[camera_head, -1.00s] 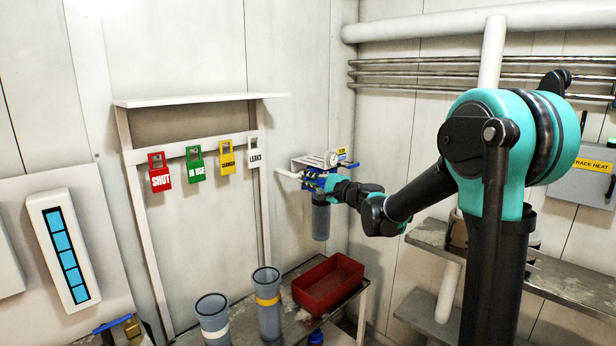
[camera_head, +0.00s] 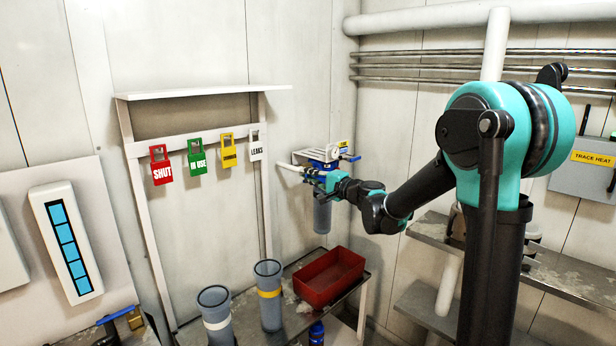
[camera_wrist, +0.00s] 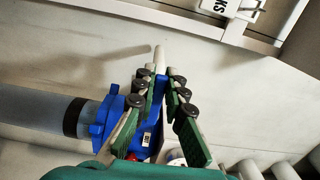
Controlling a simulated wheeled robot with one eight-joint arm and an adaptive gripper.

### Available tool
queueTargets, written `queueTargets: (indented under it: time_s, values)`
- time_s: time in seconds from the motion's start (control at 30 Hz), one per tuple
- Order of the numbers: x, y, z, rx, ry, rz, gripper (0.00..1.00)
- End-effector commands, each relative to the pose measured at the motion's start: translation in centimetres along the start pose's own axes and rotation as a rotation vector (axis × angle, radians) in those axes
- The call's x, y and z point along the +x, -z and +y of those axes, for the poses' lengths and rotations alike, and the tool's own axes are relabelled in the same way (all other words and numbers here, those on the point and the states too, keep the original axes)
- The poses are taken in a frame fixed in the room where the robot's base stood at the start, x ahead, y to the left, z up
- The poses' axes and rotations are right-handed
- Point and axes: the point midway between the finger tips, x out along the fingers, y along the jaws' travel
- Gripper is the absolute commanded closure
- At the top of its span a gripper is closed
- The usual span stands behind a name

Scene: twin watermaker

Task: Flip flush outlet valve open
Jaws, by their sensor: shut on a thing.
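The filter unit is on the back wall in the head view, with a blue head and a grey-blue housing (camera_head: 322,214) hanging below. A blue lever (camera_head: 350,158) sticks out at its right. My gripper (camera_head: 314,178) is at the unit's front left side, by a pale pipe stub (camera_head: 288,167). In the wrist view, my gripper's green fingers (camera_wrist: 167,78) are closed around a narrow blue handle-like part (camera_wrist: 159,92). The fingers hide part of it, and I cannot tell its exact angle. The wider blue head (camera_wrist: 112,112) and housing (camera_wrist: 35,106) lie left of the fingers.
A red tray (camera_head: 329,279) and two grey cups (camera_head: 269,298) (camera_head: 215,312) stand on the bench below. Colored tags, including a red SHUT tag (camera_head: 161,172), hang on a white rail to the left. Pipes run along the right wall.

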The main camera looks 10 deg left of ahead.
Motion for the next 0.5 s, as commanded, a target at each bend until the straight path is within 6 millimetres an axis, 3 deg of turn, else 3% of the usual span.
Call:
queueTargets:
  time_s: [0.03,0.07,0.1,0.5]
  values:
    - [-0.14,-0.11,0.17,-0.004,-0.003,-0.001,1.00]
    - [-0.14,-0.11,0.17,-0.004,-0.003,-0.001,0.86]
    - [-0.14,-0.11,0.16,-0.003,-0.002,-0.001,0.81]
    - [-0.61,-0.01,0.06,-0.001,-0.001,0.001,0.79]
